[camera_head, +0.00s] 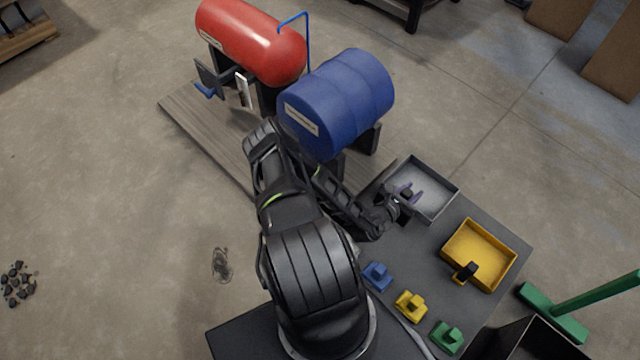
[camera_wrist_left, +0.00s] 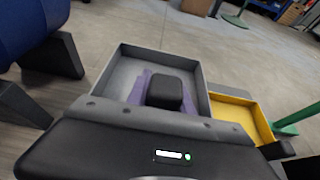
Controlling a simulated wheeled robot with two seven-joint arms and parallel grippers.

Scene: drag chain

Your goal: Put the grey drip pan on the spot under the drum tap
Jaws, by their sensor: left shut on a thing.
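The grey drip pan (camera_head: 437,207) is a shallow open tray at the far end of the dark table. My left gripper (camera_head: 408,194) is shut on the pan's dark block handle. In the left wrist view, purple fingers (camera_wrist_left: 138,88) flank this handle (camera_wrist_left: 165,92), and the pan's walls (camera_wrist_left: 150,58) rise beyond it. I cannot tell whether the pan touches the table. A blue drum (camera_head: 335,105) and a red drum (camera_head: 250,42) lie on dark supports over a wooden platform (camera_head: 205,125). My right gripper is out of view.
A yellow pan (camera_head: 480,237) sits on the dark table (camera_head: 410,255). Blue (camera_head: 377,275), yellow (camera_head: 411,305) and green (camera_head: 446,336) blocks stand near its front. A blue bent pipe (camera_head: 308,40) rises between the drums. A green broom (camera_head: 555,310) is at right.

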